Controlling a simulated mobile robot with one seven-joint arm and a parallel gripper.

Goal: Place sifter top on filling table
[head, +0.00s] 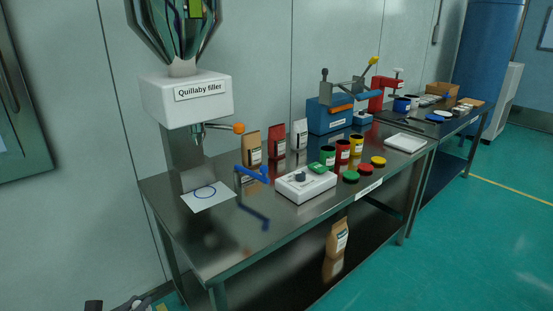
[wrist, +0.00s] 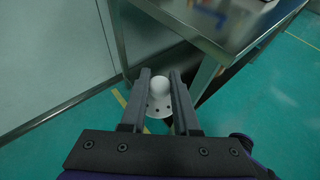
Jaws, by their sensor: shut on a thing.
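My gripper (wrist: 160,76) is shut on a white rounded piece with a flange of small holes, which looks like the sifter top (wrist: 158,104). In the wrist view it sits between the two grey fingers, beside and below the table's corner. In the head view only a dark part of my arm end shows at the bottom left edge, and the held piece cannot be made out there. The steel filling table (head: 225,245) stands to the right of it, with the white Quillaby filler (head: 187,97) at its near left end.
A brown bag (head: 336,240) is on the lower shelf. Another table (head: 455,125) lies beyond.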

